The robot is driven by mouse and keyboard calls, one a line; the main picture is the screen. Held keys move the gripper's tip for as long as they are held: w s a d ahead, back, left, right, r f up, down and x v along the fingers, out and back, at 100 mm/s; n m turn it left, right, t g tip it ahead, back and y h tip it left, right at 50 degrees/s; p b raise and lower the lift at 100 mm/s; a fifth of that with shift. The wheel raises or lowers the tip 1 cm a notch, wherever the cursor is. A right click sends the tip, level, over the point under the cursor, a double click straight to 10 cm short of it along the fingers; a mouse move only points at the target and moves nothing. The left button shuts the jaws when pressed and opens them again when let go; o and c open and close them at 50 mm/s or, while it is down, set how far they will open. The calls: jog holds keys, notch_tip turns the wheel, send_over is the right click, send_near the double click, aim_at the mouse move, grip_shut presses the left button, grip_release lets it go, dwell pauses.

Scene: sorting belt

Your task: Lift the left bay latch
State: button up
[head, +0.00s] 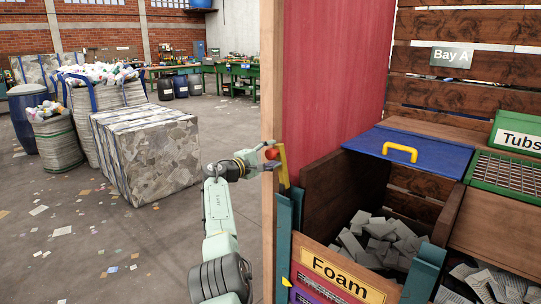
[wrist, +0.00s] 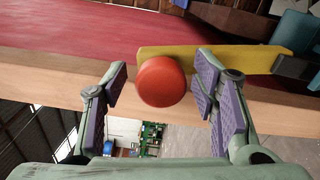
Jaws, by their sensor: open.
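The bay latch shows as a yellow bar (head: 284,166) with a red round knob (head: 271,153), on the edge of the wooden post left of the bay. In the wrist view the yellow bar (wrist: 235,60) runs sideways across the post, with the red knob (wrist: 162,82) at its end. My gripper (head: 258,160) is at the knob, coming from the left. In the wrist view my gripper (wrist: 162,90) is open, with one purple-padded finger on each side of the knob. Gaps show between the pads and the knob.
The wooden post (head: 270,100) and red panel (head: 335,70) stand beside my gripper. Right of them is a bin with grey pieces (head: 378,238), a "Foam" sign (head: 340,275) and a blue lid (head: 415,148). A paper bale (head: 150,160) stands left; floor between is open.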

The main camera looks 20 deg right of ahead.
jog(key=shift+s+a+f, duration=0.1)
jog(key=shift+s+a, duration=0.05)
jog(key=shift+a, duration=0.55)
jog(key=v, duration=1)
jog(key=shift+s+a, duration=0.2)
jog(key=shift+a, duration=0.05)
